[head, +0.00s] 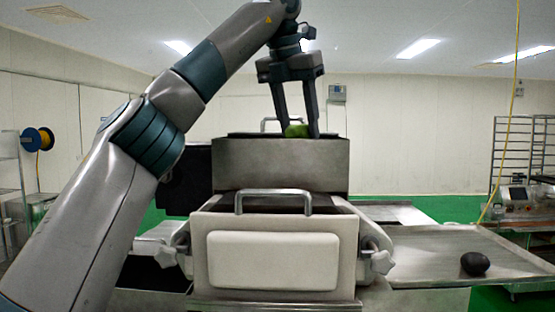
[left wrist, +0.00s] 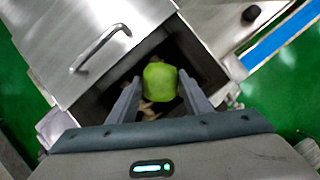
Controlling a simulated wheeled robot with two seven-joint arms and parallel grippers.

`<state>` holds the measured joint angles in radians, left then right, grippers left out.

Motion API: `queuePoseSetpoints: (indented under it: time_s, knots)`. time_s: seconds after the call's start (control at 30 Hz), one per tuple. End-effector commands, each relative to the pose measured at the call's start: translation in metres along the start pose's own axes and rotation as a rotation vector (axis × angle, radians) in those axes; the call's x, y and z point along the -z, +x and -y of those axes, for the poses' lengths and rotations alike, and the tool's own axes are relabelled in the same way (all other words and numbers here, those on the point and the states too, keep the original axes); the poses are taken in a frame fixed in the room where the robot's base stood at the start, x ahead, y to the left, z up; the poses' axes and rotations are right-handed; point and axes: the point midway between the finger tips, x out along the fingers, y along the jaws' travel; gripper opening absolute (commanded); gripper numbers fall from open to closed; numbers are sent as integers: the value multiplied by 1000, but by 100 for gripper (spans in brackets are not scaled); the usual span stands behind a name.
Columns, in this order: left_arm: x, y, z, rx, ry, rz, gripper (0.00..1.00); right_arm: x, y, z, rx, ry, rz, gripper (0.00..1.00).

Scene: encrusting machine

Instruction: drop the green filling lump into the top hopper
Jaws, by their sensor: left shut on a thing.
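The green filling lump (head: 297,131) is between the fingers of my left gripper (head: 297,134), at the rim of the top hopper (head: 282,165). In the left wrist view the lump (left wrist: 160,82) sits between the two fingertips (left wrist: 158,90), over the hopper's dark opening (left wrist: 100,92). My left gripper points down and is shut on the lump. Some pale material shows inside the hopper below it. The hopper's front wall hides its inside in the head view. My right gripper is in neither view.
A lower front bin with a metal handle (head: 273,193) stands in front of the hopper. A dark round lump (head: 475,263) lies on the metal table (head: 430,260) at the right. A wheeled rack (head: 513,160) stands at the far right. The space above the hopper is clear.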

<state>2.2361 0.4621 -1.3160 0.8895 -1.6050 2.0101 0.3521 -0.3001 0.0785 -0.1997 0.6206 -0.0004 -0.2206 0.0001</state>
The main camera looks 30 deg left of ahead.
Motion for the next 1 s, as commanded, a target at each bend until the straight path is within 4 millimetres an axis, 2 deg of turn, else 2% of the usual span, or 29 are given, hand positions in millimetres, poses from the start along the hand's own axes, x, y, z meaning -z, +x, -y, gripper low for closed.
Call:
queuePoseSetpoints:
  time_s: [0.1, 0.33, 0.77, 1.0]
  knots:
    - [12, 7, -17, 0, 0, -1, 17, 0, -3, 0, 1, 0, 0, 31]
    - [28, 16, -37, 1, 1, -1, 17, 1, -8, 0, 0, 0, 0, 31]
    - [31, 19, -39, 0, 1, -1, 17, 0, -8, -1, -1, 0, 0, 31]
    - [37, 35, -39, 0, 1, -3, 17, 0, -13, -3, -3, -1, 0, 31]
